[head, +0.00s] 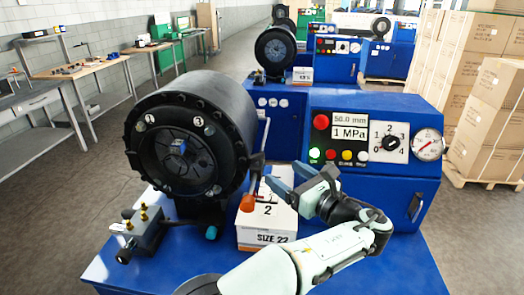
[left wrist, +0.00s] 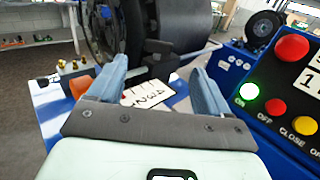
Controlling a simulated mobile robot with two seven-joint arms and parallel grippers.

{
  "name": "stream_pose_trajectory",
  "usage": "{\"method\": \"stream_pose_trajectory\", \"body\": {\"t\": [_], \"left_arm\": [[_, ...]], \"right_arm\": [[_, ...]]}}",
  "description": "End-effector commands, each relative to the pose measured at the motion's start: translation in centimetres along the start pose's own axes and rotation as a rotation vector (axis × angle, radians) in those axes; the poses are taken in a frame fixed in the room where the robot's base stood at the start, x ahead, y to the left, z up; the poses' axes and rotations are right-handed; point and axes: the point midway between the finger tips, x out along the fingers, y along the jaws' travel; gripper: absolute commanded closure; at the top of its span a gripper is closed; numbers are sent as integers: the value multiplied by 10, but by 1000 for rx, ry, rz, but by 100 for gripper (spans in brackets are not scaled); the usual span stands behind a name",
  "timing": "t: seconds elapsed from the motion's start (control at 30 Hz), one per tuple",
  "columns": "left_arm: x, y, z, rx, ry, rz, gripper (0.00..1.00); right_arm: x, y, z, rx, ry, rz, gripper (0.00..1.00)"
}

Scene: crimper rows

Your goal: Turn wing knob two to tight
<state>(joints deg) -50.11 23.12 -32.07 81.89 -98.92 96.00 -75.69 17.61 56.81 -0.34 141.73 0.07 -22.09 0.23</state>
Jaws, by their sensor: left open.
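The black round crimper head (head: 190,140) stands on the blue bench, with number marks 1 and 3 on its face. An orange knob (head: 247,203) sits low at its right, beside a white plate marked 2 (head: 268,210); I cannot tell for sure that it is wing knob two. The orange knob also shows in the left wrist view (left wrist: 80,86), just outside the left finger. My left gripper (head: 283,176) is open and empty, right of the knob and above the plate, apart from the knob. Both fingers show in the left wrist view (left wrist: 158,68). My right gripper is out of view.
A white SIZE 22 box (head: 266,237) is under the gripper. A blue control panel (head: 375,140) with buttons, dial and gauge stands at the right. A small block with brass fittings (head: 140,230) lies at the left. Cartons (head: 490,140) stand at the far right.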

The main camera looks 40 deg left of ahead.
Motion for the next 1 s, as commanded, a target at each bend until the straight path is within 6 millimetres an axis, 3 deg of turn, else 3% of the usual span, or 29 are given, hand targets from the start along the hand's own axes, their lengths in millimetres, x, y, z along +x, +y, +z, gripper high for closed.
{"method": "stream_pose_trajectory", "body": {"t": [0.3,0.5,0.7,1.0], "left_arm": [[67,1,0,0,0,5,21],[101,1,0,0,-1,3,21],[118,0,0,0,0,1,21],[120,0,0,0,0,0,21]], "right_arm": [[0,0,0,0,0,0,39],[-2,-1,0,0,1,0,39],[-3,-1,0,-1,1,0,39],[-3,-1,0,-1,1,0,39]]}}
